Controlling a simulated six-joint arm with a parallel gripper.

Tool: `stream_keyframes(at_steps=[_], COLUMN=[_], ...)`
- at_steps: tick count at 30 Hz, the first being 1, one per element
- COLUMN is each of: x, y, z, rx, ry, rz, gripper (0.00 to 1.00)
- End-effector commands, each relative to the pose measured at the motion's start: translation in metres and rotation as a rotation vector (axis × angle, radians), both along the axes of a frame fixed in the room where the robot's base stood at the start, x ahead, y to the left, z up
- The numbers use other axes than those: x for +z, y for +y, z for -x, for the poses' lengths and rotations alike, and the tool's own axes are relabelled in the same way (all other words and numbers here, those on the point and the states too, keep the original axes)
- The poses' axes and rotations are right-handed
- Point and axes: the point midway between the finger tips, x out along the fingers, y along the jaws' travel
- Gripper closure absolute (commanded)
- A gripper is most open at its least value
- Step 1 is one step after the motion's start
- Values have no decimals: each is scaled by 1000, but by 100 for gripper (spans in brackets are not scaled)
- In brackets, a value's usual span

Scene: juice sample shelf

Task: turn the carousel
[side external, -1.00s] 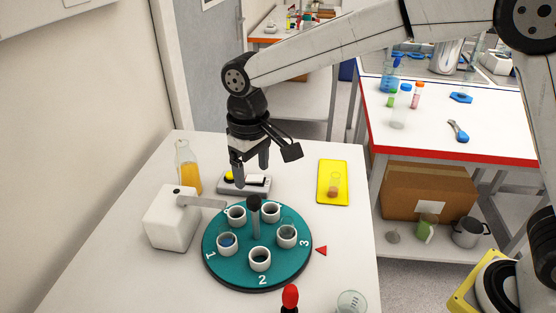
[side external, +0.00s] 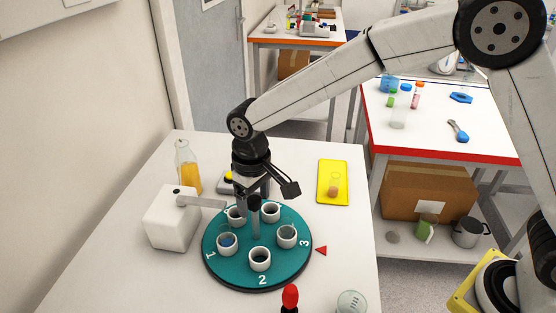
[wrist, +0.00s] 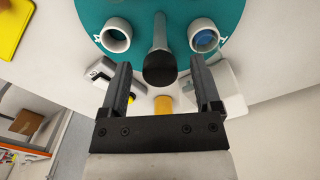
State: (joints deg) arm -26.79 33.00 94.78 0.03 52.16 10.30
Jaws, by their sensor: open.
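The teal carousel (side external: 262,278) lies on the white table, with numbers 1, 2 and 3 readable on its rim. Several white cup holders stand on it; the one near 1 (side external: 227,243) has something blue inside. A grey post with a dark knob (side external: 254,203) rises from its centre. My gripper (side external: 252,200) is open, pointing down at the knob. In the wrist view the knob (wrist: 160,69) lies between the two spread fingers, with no visible contact. A red triangle (side external: 321,251) sits on the table beside the 3. My gripper partly hides the rear holders.
A white box (side external: 172,218) with a grey arm reaching over the carousel stands at left. An orange bottle (side external: 189,172) and a small device (side external: 227,183) stand behind. A yellow mat (side external: 333,171) holds a vial. A red-topped item (side external: 290,296) and a glass beaker (side external: 351,302) are in front.

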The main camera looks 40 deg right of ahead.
Motion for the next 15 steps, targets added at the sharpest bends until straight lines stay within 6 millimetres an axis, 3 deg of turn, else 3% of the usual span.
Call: stream_keyframes(at_steps=[3,4,11,15], x=[0,0,0,0], y=[0,0,0,0], z=[0,0,0,0], rx=[0,0,0,0], ry=[0,0,0,0], rz=[0,0,0,0], gripper=[19,25,98,100])
